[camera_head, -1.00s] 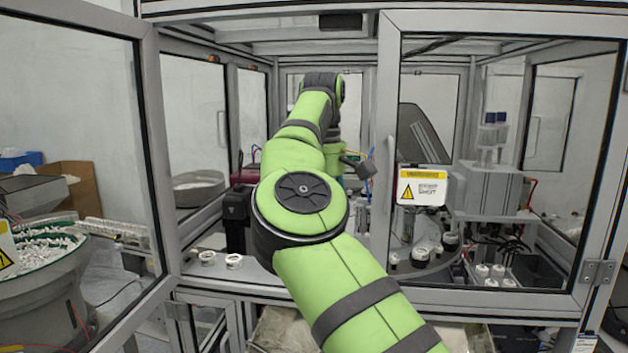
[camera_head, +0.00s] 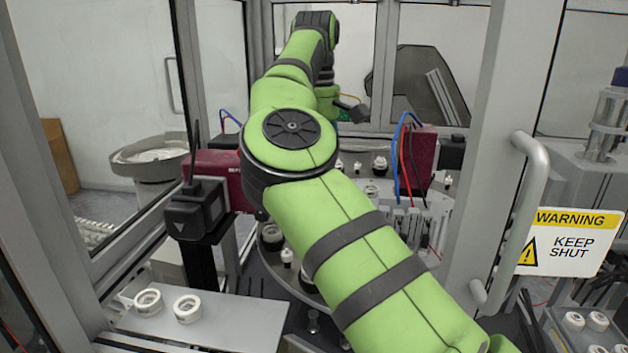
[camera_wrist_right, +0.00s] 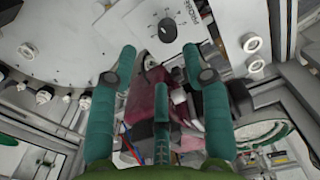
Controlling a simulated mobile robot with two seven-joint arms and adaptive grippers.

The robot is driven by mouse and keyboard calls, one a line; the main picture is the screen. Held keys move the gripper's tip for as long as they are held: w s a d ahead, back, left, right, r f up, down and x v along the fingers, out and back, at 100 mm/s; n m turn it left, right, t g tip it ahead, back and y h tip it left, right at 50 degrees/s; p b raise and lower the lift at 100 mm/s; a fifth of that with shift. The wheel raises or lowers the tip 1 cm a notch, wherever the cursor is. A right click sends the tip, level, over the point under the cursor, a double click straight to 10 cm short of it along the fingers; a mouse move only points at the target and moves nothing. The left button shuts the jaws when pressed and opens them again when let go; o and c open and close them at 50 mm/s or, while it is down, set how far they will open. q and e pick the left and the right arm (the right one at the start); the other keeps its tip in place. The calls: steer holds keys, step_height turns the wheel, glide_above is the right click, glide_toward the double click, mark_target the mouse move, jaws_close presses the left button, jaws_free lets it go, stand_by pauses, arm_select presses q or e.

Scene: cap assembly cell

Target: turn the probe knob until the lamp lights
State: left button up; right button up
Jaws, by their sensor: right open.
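The probe knob (camera_wrist_right: 167,31) is a round black knob on a pale panel (camera_wrist_right: 135,22), with the lettering PROBE beside it. It shows in the right wrist view at the top, beyond the fingertips. My right gripper (camera_wrist_right: 159,54) has its green fingers spread and empty, apart from the knob. In the head view my green right arm reaches deep into the cell; the knob cannot be made out there. I cannot make out a lamp in either view. My left gripper is not in view.
Dark red boxes (camera_head: 217,168) and a black device (camera_head: 196,209) stand close to my arm. A door frame with a handle (camera_head: 528,190) and warning sign (camera_head: 567,241) is on the right. White rings (camera_head: 187,307) sit on a front shelf (camera_head: 235,318).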

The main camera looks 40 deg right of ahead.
steer(key=s+f, duration=0.1)
steer(key=a+f, duration=0.1)
steer(key=shift+s+a+f+p, duration=0.3)
steer(key=shift+s, duration=0.05)
steer(key=f, duration=0.3)
steer(key=shift+w+d+p, duration=0.35)
steer(key=shift+w+p, duration=0.05)
steer(key=shift+w+d+f, duration=0.1)
steer(key=shift+f, duration=0.2)
steer(key=shift+s+r, duration=0.1)
steer(key=shift+s, duration=0.15)
steer(key=shift+c, duration=0.4)
steer(key=shift+a, duration=0.2)
steer(key=c, duration=0.7)
steer(key=shift+w, duration=0.1)
jaws_close()
steer(key=o, duration=0.8)
jaws_free()
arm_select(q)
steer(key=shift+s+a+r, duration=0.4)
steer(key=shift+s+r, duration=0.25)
arm_select(e)
steer(key=shift+d, duration=0.1)
